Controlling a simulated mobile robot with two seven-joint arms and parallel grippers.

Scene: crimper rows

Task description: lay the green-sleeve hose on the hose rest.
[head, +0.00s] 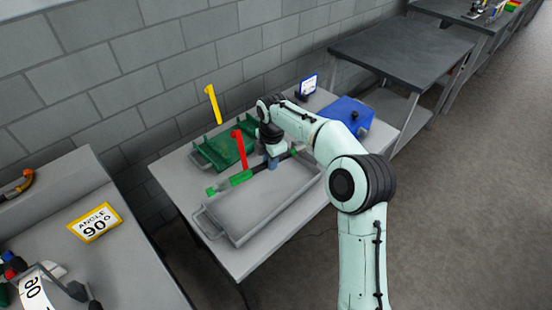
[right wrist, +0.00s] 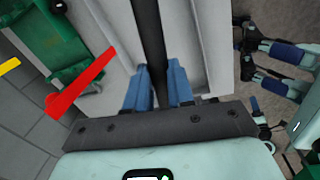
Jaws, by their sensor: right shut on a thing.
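The green-sleeve hose (head: 241,178) is a dark rod with bright green sections, slanting above the grey tray. My right gripper (head: 271,163) is shut around its dark part. The right wrist view shows the hose (right wrist: 150,45) running between my blue fingertips (right wrist: 157,88). A green ridged rack (head: 212,153), which seems to be the hose rest, lies behind the hose on the wall side; it also shows in the right wrist view (right wrist: 62,48). The hose is apart from the rack. My left gripper is not in view.
A grey tray (head: 243,235) lies under the hose. A red upright piece (head: 240,148) stands close left of my gripper, and a yellow one (head: 212,104) stands by the rack. A blue object (head: 350,113) and a small sign (head: 308,86) are at the table's far end.

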